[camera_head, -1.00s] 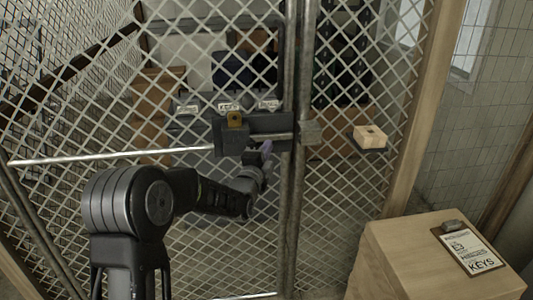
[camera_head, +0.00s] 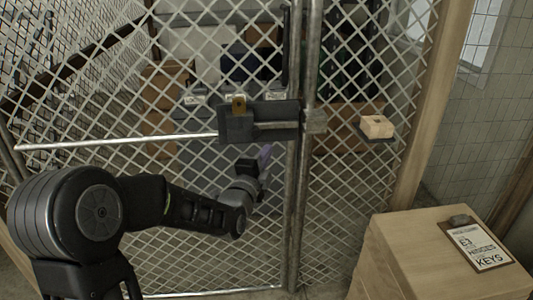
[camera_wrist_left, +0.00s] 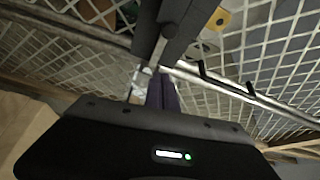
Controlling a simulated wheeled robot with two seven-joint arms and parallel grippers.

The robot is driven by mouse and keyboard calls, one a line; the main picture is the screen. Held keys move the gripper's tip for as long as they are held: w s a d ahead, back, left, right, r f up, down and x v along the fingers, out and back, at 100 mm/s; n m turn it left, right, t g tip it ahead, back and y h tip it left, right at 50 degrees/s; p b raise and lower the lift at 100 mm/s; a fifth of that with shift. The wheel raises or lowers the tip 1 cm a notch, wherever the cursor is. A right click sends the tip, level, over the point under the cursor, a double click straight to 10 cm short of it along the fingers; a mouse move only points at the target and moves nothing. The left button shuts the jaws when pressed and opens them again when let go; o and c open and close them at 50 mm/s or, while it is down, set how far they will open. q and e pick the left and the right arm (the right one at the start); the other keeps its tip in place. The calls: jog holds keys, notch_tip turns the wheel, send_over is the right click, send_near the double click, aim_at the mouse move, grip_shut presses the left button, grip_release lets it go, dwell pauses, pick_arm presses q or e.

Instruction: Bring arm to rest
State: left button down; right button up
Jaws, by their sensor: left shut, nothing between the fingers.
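My left arm (camera_head: 150,203) comes in from the lower left in front of the mesh gate. My left gripper (camera_head: 264,155) is at the end of it, just below the dark latch box (camera_head: 250,122) on the gate; its fingers look purple. In the left wrist view the purple fingers (camera_wrist_left: 162,92) are together with nothing between them, and the latch box (camera_wrist_left: 170,30) stands beyond them. Whether the fingers touch the gate is not clear. My right gripper is not in view.
The mesh gate (camera_head: 100,195) with its metal posts (camera_head: 297,200) stands close in front. A wooden box (camera_head: 430,240) with a clipboard (camera_head: 474,248) marked KEYS is at the lower right. A small wooden block (camera_head: 377,126) sits on a dark shelf at the right mesh.

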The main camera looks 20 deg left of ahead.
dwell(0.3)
pick_arm(q)
jog(key=s+d+f+n+g+h, duration=0.1)
jog(key=s+d+f+n+g, duration=0.25)
jog(key=f, duration=0.55)
jog(key=s+d+f+n+g+h, duration=0.15)
jog(key=d+f+n, duration=0.3)
jog(key=f, duration=0.45)
jog(key=s+d+f+n+g+h, duration=0.1)
jog(key=s+d+f+n+g, duration=0.3)
jog(key=f, duration=0.4)
jog(key=s+d+f+n+g+h, duration=0.1)
jog(key=s+d+f+g, duration=0.3)
jog(key=s+f, duration=0.6)
jog(key=s+d+f+n+g+h, duration=0.1)
jog(key=s+d+f+n+g, duration=0.3)
jog(key=s, duration=1.2)
jog(key=d+f, duration=0.3)
jog(key=f, duration=0.3)
jog(key=shift+s+d+g+h, duration=0.3)
jog(key=shift+s+g+h, duration=0.05)
jog(key=shift+s+g, duration=0.05)
